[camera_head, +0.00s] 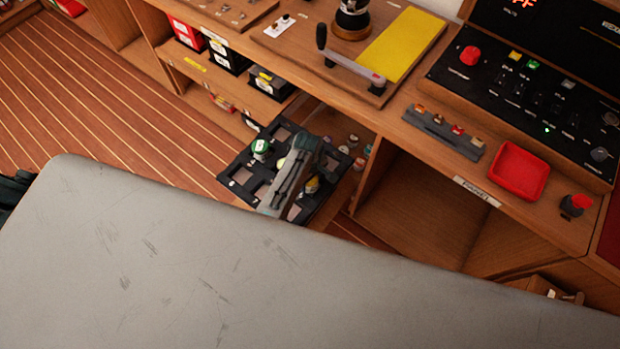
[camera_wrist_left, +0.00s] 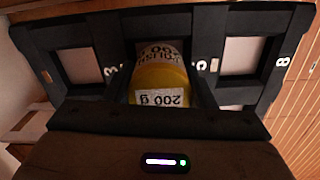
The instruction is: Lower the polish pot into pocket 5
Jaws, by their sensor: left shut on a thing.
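The polish pot (camera_wrist_left: 160,88) is yellow with white labels reading 200 g. In the left wrist view it sits between the dark fingers of my left gripper (camera_head: 299,176), which is shut on it. The pot is at the middle pocket of the black tray (camera_wrist_left: 72,34), beside the label that looks like 5. I cannot tell how deep its base is. The tray also shows in the head view (camera_head: 233,180), partly covered by my gripper. Empty pockets lie on both sides of the pot, near the labels 3 and 8. My right gripper is not in view.
A green-lidded pot (camera_head: 260,147) stands in another tray pocket. Several small jars (camera_head: 354,141) are just right of the tray. Above are the wooden bench with a yellow pad (camera_head: 402,50), a red dish (camera_head: 519,171) and a control panel (camera_head: 540,85).

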